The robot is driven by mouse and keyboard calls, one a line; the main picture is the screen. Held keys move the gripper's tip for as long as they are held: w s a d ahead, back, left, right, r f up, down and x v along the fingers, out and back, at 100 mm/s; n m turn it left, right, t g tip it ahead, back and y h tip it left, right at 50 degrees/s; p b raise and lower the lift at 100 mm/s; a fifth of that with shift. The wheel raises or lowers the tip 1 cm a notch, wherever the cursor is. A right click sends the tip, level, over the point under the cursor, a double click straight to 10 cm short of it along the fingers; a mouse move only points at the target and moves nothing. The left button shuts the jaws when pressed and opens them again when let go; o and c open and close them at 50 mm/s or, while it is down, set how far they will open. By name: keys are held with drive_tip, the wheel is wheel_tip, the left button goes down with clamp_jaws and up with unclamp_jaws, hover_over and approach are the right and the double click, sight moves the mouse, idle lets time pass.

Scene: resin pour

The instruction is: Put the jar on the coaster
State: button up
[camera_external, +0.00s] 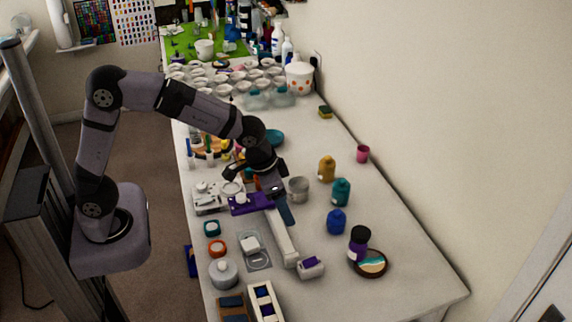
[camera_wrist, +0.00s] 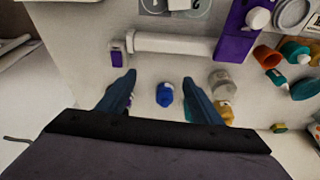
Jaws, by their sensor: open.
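My gripper (camera_external: 287,213) is open, above the table to the left of and behind the jar. In the wrist view, my open fingers (camera_wrist: 159,80) have nothing held between them. I cannot make out the jar or coaster in that view.
A blue bottle (camera_external: 336,222) stands behind the jar; the wrist view shows it (camera_wrist: 165,95) below my fingers. Teal (camera_external: 341,192) and yellow (camera_external: 327,170) bottles and a grey cup (camera_external: 298,189) stand farther back. A long white bar (camera_external: 281,238) lies left. The table's front right is clear.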

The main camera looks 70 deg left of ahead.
drive_tip(key=s+a+f+g, duration=0.1)
drive_tip(key=s+a+f, duration=0.1)
drive_tip(key=s, duration=0.5)
drive_tip(key=s+a+f+g, duration=0.1)
drive_tip(key=s+a+f, duration=0.1)
drive_tip(key=s, duration=0.6)
drive_tip(key=s+a+f+g, duration=0.1)
drive_tip(key=s+a+f, duration=0.2)
drive_tip(key=s, duration=0.5)
drive_tip(key=shift+a+n+g, duration=0.15)
drive_tip(key=shift+n+g, duration=0.15)
drive_tip(key=shift+n, duration=0.1)
